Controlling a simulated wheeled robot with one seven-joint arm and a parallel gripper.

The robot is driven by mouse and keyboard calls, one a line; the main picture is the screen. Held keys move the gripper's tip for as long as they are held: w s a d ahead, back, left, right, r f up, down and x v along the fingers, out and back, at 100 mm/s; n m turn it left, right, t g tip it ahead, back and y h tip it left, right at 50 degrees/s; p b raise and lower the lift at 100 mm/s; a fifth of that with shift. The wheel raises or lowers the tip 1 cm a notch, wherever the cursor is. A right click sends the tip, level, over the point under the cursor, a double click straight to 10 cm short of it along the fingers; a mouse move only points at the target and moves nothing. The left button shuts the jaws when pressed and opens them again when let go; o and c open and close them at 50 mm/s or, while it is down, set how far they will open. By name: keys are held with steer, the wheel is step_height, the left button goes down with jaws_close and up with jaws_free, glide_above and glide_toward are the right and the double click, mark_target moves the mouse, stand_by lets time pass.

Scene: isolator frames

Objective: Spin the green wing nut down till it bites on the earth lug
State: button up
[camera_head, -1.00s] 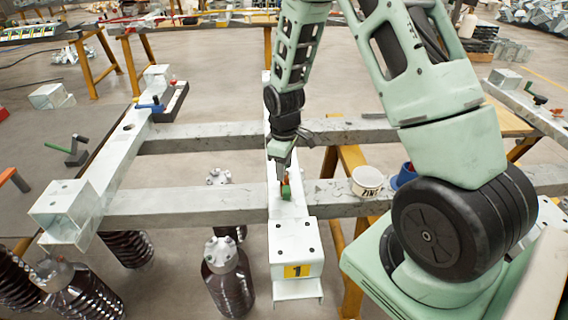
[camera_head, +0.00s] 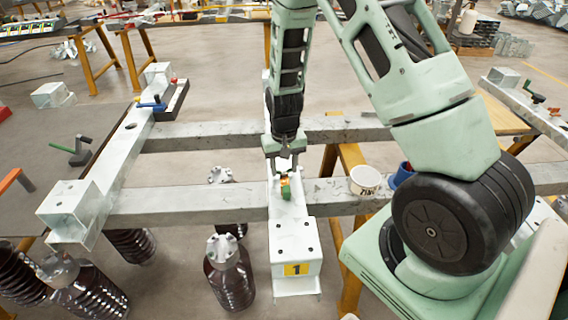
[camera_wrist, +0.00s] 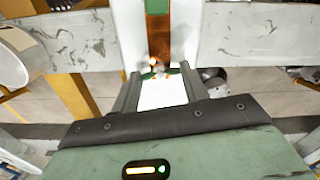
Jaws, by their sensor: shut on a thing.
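My gripper (camera_head: 283,169) points down over the pale steel beam marked 1. In the wrist view its two fingers (camera_wrist: 160,74) are shut on the small green wing nut (camera_wrist: 149,75), of which only bits of green show between the tips. A copper strip (camera_wrist: 158,36), apparently the earth lug, runs from the fingertips along the beam. In the head view the copper (camera_head: 284,181) shows just below the fingers, with a green piece (camera_head: 286,191) at its near end. The gap under the nut is hidden.
The beam's near end block (camera_head: 297,240) bears a yellow 1 label. A white tub (camera_head: 365,180) and a blue cup (camera_head: 402,174) stand on the grey cross rail to the right. Dark ribbed insulators (camera_head: 229,278) stand below at left. Another pale beam (camera_head: 113,177) lies further left.

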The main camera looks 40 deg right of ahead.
steer(key=m+p, duration=0.2)
steer(key=m, duration=0.4)
steer(key=shift+r+m, duration=0.15)
steer(key=shift+m, duration=0.15)
steer(key=m+p, duration=0.2)
steer(key=m, duration=0.3)
steer(key=m+p, duration=0.3)
steer(key=m, duration=0.3)
steer(key=shift+m, duration=0.4)
steer(key=m+p, duration=0.3)
steer(key=m, duration=0.2)
steer(key=shift+w+r, duration=0.1)
steer(key=m+p, duration=0.4)
steer(key=m, duration=0.2)
steer(key=shift+m, duration=0.4)
steer(key=m+p, duration=0.5)
steer(key=m, duration=0.1)
steer(key=shift+m, duration=0.9)
steer(key=shift+m, duration=0.5)
steer(key=shift+d+f+m, duration=0.1)
steer(key=shift+f+m, duration=0.1)
steer(key=shift+m, duration=0.2)
